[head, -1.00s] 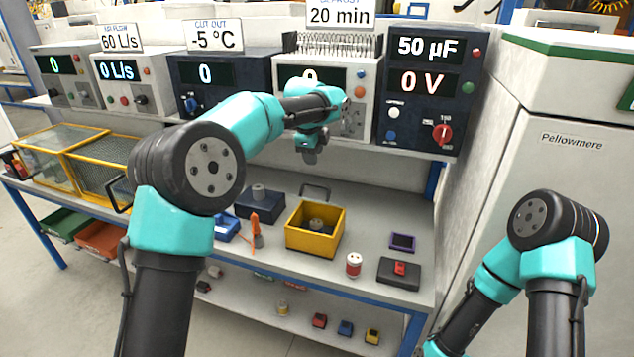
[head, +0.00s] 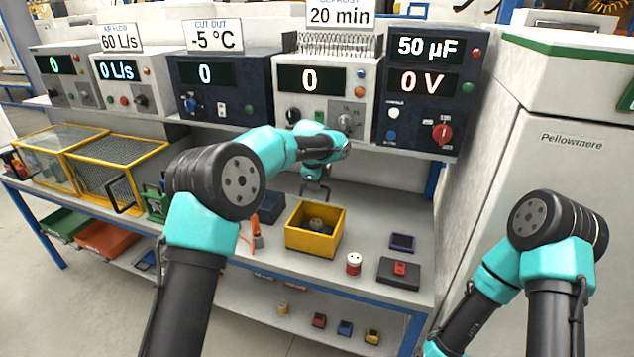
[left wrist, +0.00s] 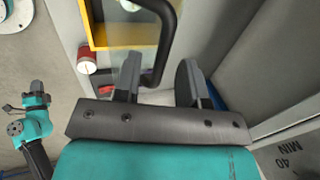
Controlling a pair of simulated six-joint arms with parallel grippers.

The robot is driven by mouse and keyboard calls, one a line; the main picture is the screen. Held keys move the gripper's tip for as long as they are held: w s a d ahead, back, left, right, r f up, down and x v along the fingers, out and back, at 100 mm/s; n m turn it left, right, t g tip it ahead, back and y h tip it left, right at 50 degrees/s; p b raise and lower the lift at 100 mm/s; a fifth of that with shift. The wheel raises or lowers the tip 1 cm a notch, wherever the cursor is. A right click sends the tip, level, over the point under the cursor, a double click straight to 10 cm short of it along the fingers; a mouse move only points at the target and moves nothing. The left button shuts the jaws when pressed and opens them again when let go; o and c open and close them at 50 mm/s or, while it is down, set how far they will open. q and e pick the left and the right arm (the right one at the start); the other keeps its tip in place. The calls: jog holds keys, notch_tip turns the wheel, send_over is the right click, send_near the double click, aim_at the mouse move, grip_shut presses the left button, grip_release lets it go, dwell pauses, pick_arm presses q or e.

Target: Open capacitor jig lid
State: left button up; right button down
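The yellow box (head: 298,240), which I take for the capacitor jig, stands on the bench with a dark round part (head: 316,224) inside. Its yellow rim (left wrist: 115,42) shows at the top of the left wrist view. A black bar handle (left wrist: 170,25) curves beside that rim; a clear lid panel is hard to make out. My left gripper (head: 315,188) is just behind and above the box. In the left wrist view its fingers (left wrist: 158,65) are apart, with the handle between them, nearer the left finger; contact cannot be told.
A red-and-white cylinder (head: 353,264), a purple open frame (head: 402,242) and a dark block with a red top (head: 399,273) lie right of the box. Orange-handled pliers (head: 256,232) lie left. Instruments, including the 50 µF unit (head: 425,90), line the shelf above.

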pick_arm(q)
jog(key=shift+c, duration=0.4)
grip_shut()
jog(key=shift+w+r, duration=0.1)
jog(key=w+d+r, duration=0.2)
jog(key=w, duration=0.5)
jog(key=shift+w+r, duration=0.15)
jog(key=shift+w, duration=0.1)
dwell(0.6)
dwell(0.4)
jog(key=shift+o, duration=0.4)
grip_release()
